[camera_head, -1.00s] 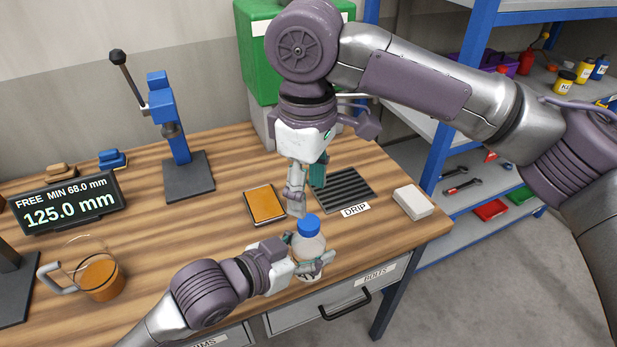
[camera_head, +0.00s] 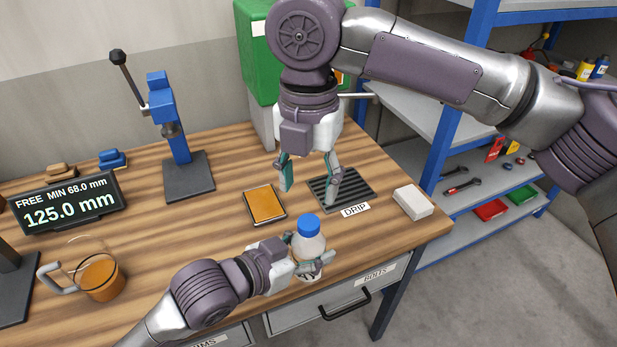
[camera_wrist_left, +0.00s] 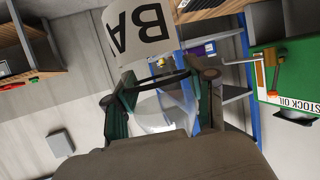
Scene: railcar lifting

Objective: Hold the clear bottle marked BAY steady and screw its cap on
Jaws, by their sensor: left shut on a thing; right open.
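The clear bottle (camera_head: 308,245) stands upright near the front edge of the bench, with a blue cap (camera_head: 309,225) on its top. How tightly the cap sits cannot be told. My left gripper (camera_head: 312,264) is shut around the bottle from the left. In the left wrist view the bottle (camera_wrist_left: 165,108) lies between the fingers, and its white label (camera_wrist_left: 138,32) shows the letters BA. My right gripper (camera_head: 308,187) is open and empty, pointing down above and behind the cap, apart from it, near the drip grid.
A drip grid (camera_head: 350,183) and white block (camera_head: 413,201) lie right of centre. An orange-topped pad (camera_head: 264,205) lies left of the bottle. A glass jug (camera_head: 100,277), display (camera_head: 67,204) and blue press (camera_head: 178,130) stand left. Shelves (camera_head: 490,180) stand right.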

